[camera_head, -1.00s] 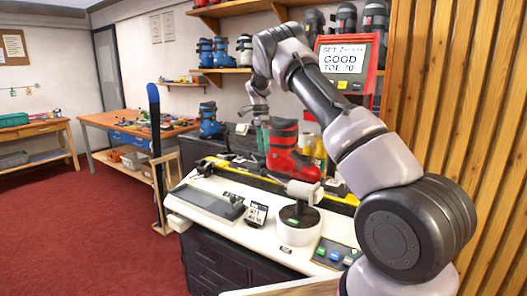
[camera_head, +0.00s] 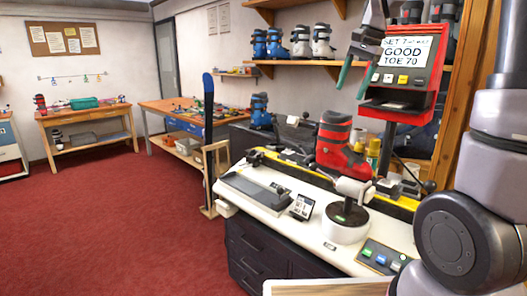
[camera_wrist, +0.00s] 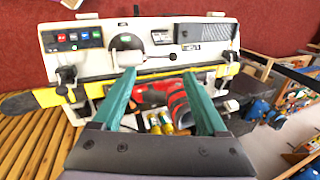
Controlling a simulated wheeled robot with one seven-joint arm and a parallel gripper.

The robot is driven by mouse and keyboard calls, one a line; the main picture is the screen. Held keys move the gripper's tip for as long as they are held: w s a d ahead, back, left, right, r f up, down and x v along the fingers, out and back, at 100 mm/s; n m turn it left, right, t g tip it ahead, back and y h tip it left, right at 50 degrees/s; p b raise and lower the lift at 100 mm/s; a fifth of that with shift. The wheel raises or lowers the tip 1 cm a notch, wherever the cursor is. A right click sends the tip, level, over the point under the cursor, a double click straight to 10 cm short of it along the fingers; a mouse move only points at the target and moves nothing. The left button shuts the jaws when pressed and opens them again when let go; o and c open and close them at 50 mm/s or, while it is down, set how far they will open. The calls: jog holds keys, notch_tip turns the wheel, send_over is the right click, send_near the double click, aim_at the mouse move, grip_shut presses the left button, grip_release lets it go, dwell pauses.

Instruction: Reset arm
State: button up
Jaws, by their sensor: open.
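My gripper (camera_head: 352,90) is raised high above the bench, just left of the red display unit in the head view. Its two green fingers point down and stand apart with nothing between them. They also show spread in the wrist view (camera_wrist: 158,74), which looks down on the bench. The red and black ski boot (camera_head: 343,148) stands upright on the bench below and apart from my gripper.
A yellow-edged ski lies along the white bench (camera_head: 310,228). A shelf (camera_head: 300,64) with boots is behind. Slatted wood is at the right. The red carpet (camera_head: 130,230) is clear.

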jog(key=s+n+t, duration=0.4)
jog(key=s+n, duration=0.2)
jog(key=s, duration=1.6)
jog(key=shift+a+f+t+h, duration=0.15)
jog(key=shift+a+t+h, duration=0.15)
